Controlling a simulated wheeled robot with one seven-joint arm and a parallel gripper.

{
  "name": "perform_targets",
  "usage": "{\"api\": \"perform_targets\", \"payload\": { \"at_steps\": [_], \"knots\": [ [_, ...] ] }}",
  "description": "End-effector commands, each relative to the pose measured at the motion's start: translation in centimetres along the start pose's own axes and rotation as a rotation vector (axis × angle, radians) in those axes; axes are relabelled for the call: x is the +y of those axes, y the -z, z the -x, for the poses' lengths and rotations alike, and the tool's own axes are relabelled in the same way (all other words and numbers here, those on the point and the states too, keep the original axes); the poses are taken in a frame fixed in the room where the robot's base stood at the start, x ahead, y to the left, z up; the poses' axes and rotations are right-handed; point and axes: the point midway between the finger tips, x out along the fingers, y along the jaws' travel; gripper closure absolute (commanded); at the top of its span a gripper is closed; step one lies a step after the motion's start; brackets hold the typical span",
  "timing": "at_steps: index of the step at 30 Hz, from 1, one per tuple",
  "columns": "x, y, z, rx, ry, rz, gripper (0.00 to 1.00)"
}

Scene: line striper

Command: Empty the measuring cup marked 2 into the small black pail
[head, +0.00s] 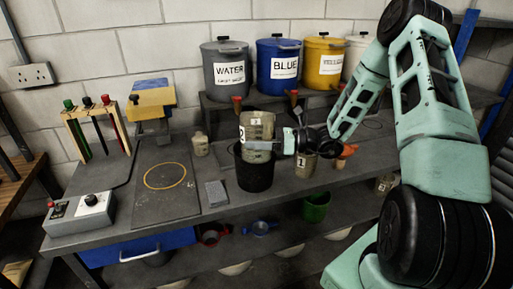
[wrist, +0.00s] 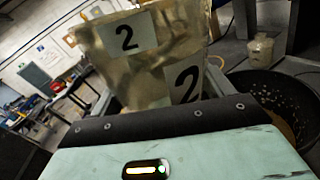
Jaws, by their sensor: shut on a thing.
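My gripper (head: 282,143) is shut on a translucent, tan-tinted measuring cup (head: 257,152). In the wrist view this cup (wrist: 148,62) carries a 2 on two faces and fills the middle, its mouth cut off by the top edge. The cup is over the small black pail (head: 255,178), overlapping its rim in the head view; I cannot tell whether they touch. The pail (wrist: 243,82) also shows at right in the wrist view, with something brownish inside. A label 3 shows at the cup's upper part in the head view, perhaps on another cup behind.
A cup marked 1 (head: 304,165) stands just right of the pail. A small bottle (head: 200,144) and a grey block (head: 216,193) are to its left. WATER (head: 229,92), BLUE (head: 278,85) and yellow (head: 323,86) containers stand on the shelf behind. The bench mat (head: 165,205) is clear.

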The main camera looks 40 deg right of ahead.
Motion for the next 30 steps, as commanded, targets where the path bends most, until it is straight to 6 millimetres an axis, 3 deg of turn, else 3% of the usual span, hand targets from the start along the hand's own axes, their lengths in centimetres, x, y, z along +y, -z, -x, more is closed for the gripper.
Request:
{"api": "perform_targets", "payload": {
  "at_steps": [5, 18, 30],
  "knots": [
    [0.3, -0.1, 0.1, 0.000, 0.000, 0.015, 0.48],
    [3.8, -1.0, 1.4, 0.000, 0.000, 0.227, 0.48],
    [4.1, -1.0, 1.5, 0.000, 0.000, 0.248, 0.48]
  ]
}}
